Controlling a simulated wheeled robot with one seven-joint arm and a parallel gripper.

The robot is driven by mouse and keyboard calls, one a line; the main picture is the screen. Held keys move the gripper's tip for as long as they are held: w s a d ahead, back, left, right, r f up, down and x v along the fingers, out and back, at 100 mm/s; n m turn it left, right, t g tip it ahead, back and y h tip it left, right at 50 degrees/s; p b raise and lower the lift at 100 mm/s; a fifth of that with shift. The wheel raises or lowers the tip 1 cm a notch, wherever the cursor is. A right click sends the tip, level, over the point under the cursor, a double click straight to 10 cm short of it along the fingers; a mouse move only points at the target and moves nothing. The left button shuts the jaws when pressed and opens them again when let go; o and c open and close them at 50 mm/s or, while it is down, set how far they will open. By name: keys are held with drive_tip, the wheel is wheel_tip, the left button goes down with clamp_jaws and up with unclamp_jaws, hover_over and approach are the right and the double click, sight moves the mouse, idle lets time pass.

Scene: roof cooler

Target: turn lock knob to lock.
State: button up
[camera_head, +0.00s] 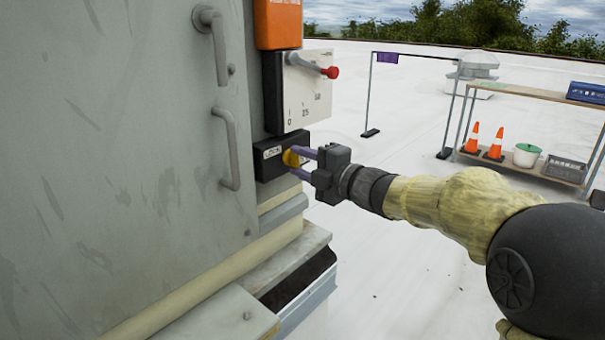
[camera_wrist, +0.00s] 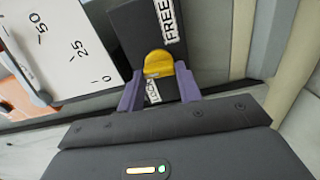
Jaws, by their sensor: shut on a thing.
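The yellow lock knob (camera_head: 291,158) sits on a black plate (camera_head: 268,158) on the side of the grey cabinet, below the white scale panel. In the wrist view the knob (camera_wrist: 159,64) lies between the two purple fingers, and the plate carries a FREE label (camera_wrist: 167,20) and a LOCK label (camera_wrist: 152,91) that the knob partly covers. My gripper (camera_head: 300,163) is shut on the knob; it also shows in the wrist view (camera_wrist: 160,88).
A white scale panel (camera_head: 307,98) with a red-tipped lever (camera_head: 330,72) sits just above the plate. Two grey handles (camera_head: 229,150) stick out from the cabinet (camera_head: 110,150) at left. A shelf (camera_head: 525,92) with cones stands far right.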

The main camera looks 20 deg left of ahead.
drive_tip(key=shift+f+n, duration=0.1)
drive_tip(key=shift+n, duration=0.3)
drive_tip(key=o, duration=1)
drive_tip(key=p+v, duration=0.1)
drive_tip(key=v, duration=1.6)
drive_tip(key=shift+s+d, duration=0.15)
drive_tip(key=shift+d, duration=0.05)
